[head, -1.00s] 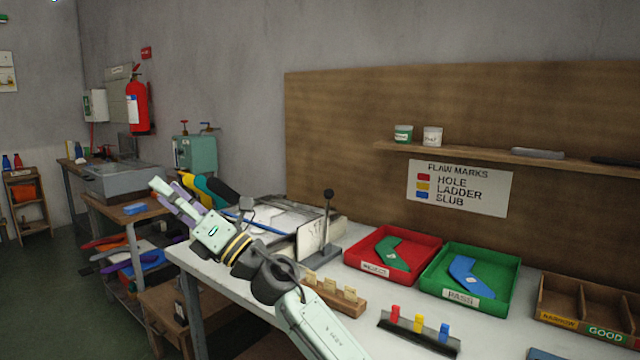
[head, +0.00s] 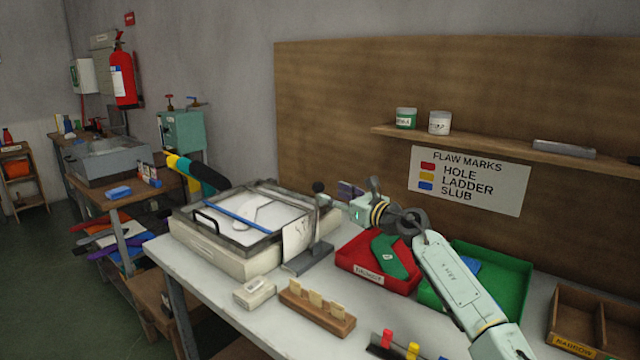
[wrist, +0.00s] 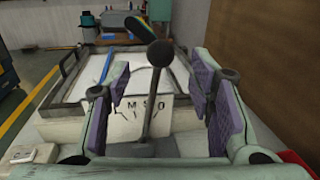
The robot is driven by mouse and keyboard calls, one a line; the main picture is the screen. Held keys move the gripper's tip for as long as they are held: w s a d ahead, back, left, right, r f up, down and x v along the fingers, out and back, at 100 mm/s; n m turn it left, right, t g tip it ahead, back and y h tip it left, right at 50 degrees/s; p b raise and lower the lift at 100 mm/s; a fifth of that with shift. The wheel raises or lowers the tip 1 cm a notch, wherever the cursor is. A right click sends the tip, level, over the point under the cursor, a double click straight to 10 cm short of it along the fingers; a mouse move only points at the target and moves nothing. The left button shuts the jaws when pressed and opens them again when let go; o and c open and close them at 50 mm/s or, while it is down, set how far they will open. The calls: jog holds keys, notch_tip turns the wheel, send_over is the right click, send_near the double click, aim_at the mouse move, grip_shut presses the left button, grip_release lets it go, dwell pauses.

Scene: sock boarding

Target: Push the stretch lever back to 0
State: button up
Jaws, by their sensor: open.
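The stretch lever has a black ball knob (head: 318,187) on a thin rod, rising from a grey base beside the boarding frame (head: 205,238). A white scale plate (head: 297,240) stands beside it. In the wrist view the knob (wrist: 160,53) and rod (wrist: 151,105) stand between my open fingers, nearly upright, top leaning slightly right. Behind it, the scale plate (wrist: 128,108) shows letters and fan lines; the rod covers part of it. My gripper (wrist: 160,98) is open with purple pads, and I see no contact. In the head view my gripper (head: 347,192) is just right of the knob.
A red tray (head: 350,268) and a green tray (head: 500,285) stand right of the lever, under my arm. A wooden card holder (head: 317,312) and a small white box (head: 254,292) lie in front. The brown back board (head: 340,100) rises behind.

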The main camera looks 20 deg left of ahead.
aim_at(323, 189)
jog(key=p+x, duration=0.1)
jog(key=x, duration=0.6)
jog(key=shift+p, duration=0.4)
jog(key=shift+c, duration=0.5)
grip_shut()
